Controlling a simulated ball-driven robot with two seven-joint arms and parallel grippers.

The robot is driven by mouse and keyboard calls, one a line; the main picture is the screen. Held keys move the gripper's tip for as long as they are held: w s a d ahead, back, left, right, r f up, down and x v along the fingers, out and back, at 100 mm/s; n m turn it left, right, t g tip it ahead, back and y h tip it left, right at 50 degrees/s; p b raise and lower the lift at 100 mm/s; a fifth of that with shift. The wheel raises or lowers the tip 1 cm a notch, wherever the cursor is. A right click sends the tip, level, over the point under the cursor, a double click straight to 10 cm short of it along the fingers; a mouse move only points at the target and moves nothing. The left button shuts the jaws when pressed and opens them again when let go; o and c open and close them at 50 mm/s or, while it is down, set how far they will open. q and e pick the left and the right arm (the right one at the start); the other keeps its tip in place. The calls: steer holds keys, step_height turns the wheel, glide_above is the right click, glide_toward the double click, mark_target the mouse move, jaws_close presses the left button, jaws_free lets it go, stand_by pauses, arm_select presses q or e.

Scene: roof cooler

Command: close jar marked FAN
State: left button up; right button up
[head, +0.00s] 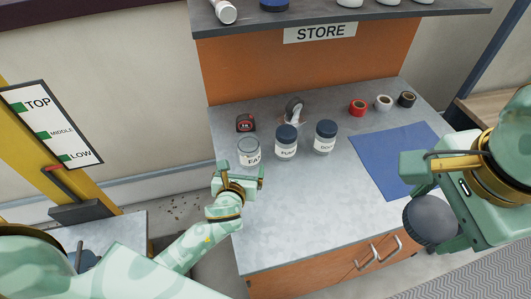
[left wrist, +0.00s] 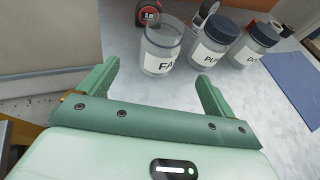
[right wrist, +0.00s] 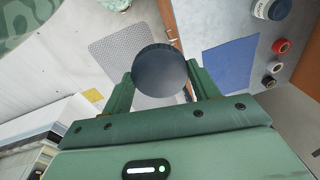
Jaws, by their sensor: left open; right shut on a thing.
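The FAN jar (head: 249,151) is clear glass with a white label. It stands upright and without a lid on the grey counter, and also shows in the left wrist view (left wrist: 160,50). My left gripper (head: 240,171) is open just in front of this jar, with its fingers pointing towards it and apart from it. My right gripper (right wrist: 160,78) is shut on a round dark lid (head: 431,221), held in the air by the counter's front right. The lid also fills the gap between the fingers in the right wrist view (right wrist: 158,66).
Two jars with dark lids, PUMP (head: 286,142) and another (head: 325,137), stand right of the FAN jar. A red tape measure (head: 245,123) and a tape dispenser (head: 294,110) are behind. Tape rolls (head: 383,102) lie behind the blue mat (head: 390,160). A STORE shelf (head: 330,15) overhangs the back.

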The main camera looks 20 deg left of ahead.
mark_target(247, 155)
arm_select(q)
steer(key=b+x, duration=0.1)
steer(key=x, duration=0.5)
steer(key=shift+w+f+b, duration=0.2)
steer(key=shift+b, duration=0.2)
arm_select(e)
step_height(247, 155, down, 2)
steer(key=shift+w+f, duration=0.1)
steer(key=shift+w, duration=0.05)
arm_select(q)
steer(key=shift+w, duration=0.2)
steer(key=b+x, duration=0.1)
steer(key=x, duration=0.4)
steer(key=shift+w+b, duration=0.2)
steer(key=shift+b, duration=0.2)
arm_select(e)
steer(key=shift+w+f, duration=0.1)
steer(key=shift+f, duration=0.85)
arm_select(q)
steer(key=shift+r, duration=0.1)
steer(key=shift+s, duration=0.1)
steer(key=c, duration=1.1)
